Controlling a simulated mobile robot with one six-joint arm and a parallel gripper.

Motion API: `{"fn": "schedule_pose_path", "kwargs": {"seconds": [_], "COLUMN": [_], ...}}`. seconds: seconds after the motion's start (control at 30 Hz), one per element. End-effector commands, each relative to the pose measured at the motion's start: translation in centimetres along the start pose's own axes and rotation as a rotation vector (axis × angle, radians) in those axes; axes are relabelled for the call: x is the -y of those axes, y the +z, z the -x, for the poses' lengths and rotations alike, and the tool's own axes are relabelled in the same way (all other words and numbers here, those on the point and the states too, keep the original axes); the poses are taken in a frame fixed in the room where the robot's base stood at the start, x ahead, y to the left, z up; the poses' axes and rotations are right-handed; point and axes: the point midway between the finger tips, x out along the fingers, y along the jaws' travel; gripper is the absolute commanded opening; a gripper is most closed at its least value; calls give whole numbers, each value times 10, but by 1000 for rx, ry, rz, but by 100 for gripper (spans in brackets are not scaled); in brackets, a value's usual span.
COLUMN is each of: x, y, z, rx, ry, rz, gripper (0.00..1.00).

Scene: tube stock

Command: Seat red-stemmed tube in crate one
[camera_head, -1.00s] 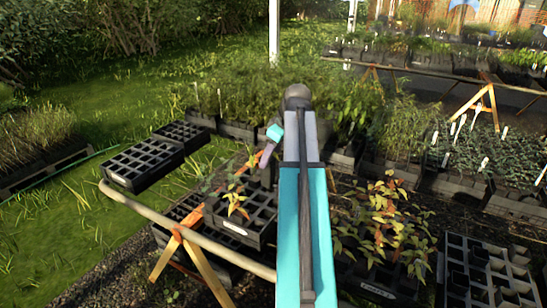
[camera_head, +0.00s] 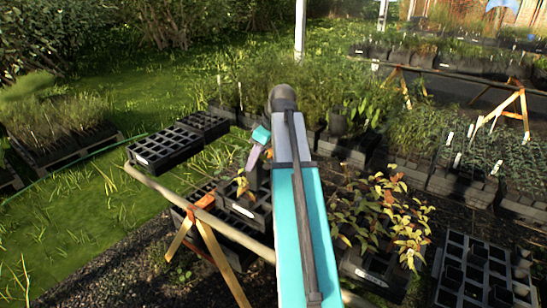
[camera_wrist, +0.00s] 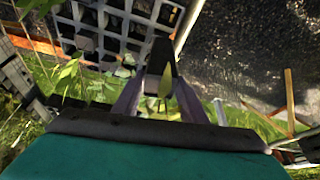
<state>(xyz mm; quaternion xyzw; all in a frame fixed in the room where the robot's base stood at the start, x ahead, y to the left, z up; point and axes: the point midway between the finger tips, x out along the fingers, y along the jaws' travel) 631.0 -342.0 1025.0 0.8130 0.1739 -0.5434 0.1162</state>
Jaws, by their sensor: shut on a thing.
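My gripper (camera_head: 254,158) is left of my arm, above the dark crates at centre left, and is shut on a dark tube. In the wrist view the jaws (camera_wrist: 160,88) close around the dark tube (camera_wrist: 160,52), with a yellow-green leaf beside it. Stem colour cannot be made out. Below the gripper in the head view is a black crate (camera_head: 246,222) with a pale label; yellow-orange leaves show near it. A celled crate (camera_wrist: 117,25) lies beyond the jaws in the wrist view. I cannot read which crate is number one.
Two empty black celled trays (camera_head: 165,150) stand on the left of the bench. A wooden rail (camera_head: 190,210) runs along its front. Yellow-orange leafy plants (camera_head: 385,215) fill a labelled crate right of my arm. A grey celled crate (camera_head: 480,275) stands at lower right. Dense green plants stand behind.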

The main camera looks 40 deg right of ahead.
Motion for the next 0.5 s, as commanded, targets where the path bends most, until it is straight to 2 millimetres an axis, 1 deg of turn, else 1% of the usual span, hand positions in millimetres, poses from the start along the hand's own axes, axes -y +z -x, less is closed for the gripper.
{"fn": "schedule_pose_path", "kwargs": {"seconds": [0.03, 0.2, 0.27, 0.5], "x": [10, 46, 59, 115], "y": [-11, -46, -58, -100], "z": [-5, -22, -28, -50], "rx": [-1, 0, 1, 5], "ry": [-7, -26, -32, -49], "rz": [17, 63, 78, 118], "gripper": [0, 0, 0, 0]}}
